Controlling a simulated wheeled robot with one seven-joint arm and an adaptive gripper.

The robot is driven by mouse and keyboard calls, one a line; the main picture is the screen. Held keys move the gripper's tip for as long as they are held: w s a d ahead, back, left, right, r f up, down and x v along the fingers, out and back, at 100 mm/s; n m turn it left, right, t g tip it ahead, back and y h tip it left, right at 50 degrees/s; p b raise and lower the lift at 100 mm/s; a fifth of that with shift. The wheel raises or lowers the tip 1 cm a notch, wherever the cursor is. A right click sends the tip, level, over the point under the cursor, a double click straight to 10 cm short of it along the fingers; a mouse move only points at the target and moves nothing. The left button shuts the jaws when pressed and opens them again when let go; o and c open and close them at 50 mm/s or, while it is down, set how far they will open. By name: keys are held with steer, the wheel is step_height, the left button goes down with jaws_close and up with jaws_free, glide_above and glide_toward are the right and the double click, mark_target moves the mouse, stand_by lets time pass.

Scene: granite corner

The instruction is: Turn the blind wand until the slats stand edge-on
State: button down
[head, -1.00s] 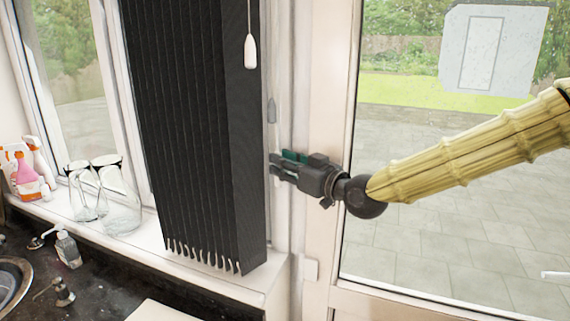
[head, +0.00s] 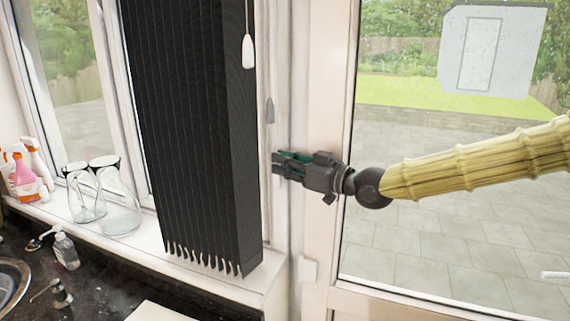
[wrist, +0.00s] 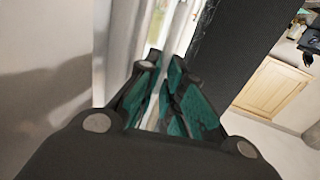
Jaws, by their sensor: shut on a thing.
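The dark vertical blind (head: 185,130) hangs in front of the window, its slats close together, with one broad dark face along its right side. My gripper (head: 279,163) is right of the blind, beside the white frame, with green pads on its fingers. In the wrist view my gripper (wrist: 158,65) is shut on a thin pale rod, which appears to be the blind wand (wrist: 154,110). The dark blind edge (wrist: 236,45) is just right of the fingers there. The wand is hard to make out against the white frame in the head view.
A white cord pull (head: 248,50) hangs before the blind. Glass jugs (head: 118,208) and spray bottles (head: 22,172) stand on the sill (head: 150,250) at left. A grey handle (head: 270,110) is above my gripper. The glazed door (head: 440,220) is at right.

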steer(key=shift+w+r+n+g+y+p, duration=0.1)
steer(key=shift+r+n+g+y+p, duration=0.2)
steer(key=shift+n+g+y+p, duration=0.75)
steer(key=shift+f+m+h+p, duration=0.2)
steer(key=shift+h+p, duration=0.25)
steer(key=shift+p, duration=0.55)
steer(key=c, duration=1.6)
jaws_free()
steer(key=shift+d+f, duration=0.1)
steer(key=shift+o, duration=0.2)
steer(key=v, duration=1.2)
